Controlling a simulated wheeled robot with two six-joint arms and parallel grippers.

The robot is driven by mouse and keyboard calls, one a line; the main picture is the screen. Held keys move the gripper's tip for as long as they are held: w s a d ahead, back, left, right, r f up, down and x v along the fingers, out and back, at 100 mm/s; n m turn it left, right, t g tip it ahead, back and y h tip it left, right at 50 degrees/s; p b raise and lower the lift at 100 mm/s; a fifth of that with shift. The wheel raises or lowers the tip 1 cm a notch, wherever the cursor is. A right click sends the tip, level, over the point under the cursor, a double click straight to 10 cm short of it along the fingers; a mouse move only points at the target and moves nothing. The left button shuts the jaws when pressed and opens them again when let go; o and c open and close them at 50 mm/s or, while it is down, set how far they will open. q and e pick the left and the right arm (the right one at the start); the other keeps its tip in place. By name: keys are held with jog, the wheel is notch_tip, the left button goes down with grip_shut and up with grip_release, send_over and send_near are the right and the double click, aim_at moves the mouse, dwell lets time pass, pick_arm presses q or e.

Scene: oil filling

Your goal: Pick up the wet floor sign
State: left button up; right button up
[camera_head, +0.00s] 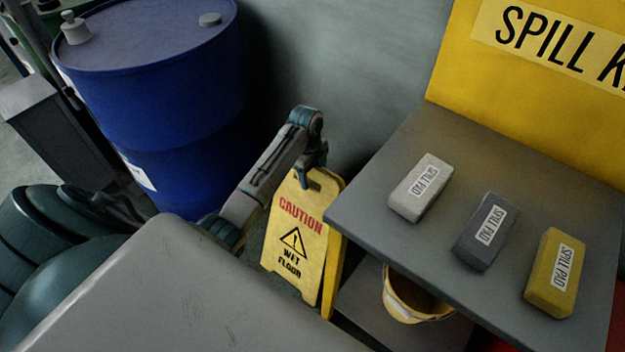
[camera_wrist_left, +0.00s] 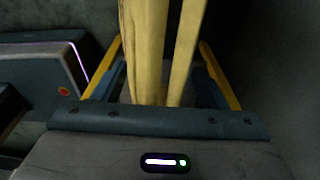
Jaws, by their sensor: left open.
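The yellow wet floor sign (camera_head: 297,240) stands upright on the floor in the head view, beside the grey shelf's left edge. Its front panel reads "CAUTION WET FLOOR" and the shelf hides part of its right side. My left gripper (camera_head: 312,174) is at the sign's top edge. In the left wrist view, the sign's two panels (camera_wrist_left: 147,50) rise between the fingers of my left gripper (camera_wrist_left: 160,48). The fingers are open, one on each side, with visible gaps to the sign. My right gripper is not in view.
A blue drum (camera_head: 165,100) stands behind my left arm. The grey shelf (camera_head: 400,245) holds a white pad (camera_head: 420,188), a grey pad (camera_head: 485,232) and a yellow pad (camera_head: 555,273). A yellow bucket (camera_head: 405,302) sits below. A yellow spill kit box (camera_head: 520,90) stands behind.

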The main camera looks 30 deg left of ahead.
pick_arm(q)
jog(key=shift+f+p, duration=0.25)
jog(key=shift+p, duration=0.05)
dwell(0.4)
jog(key=shift+c, duration=0.5)
grip_shut()
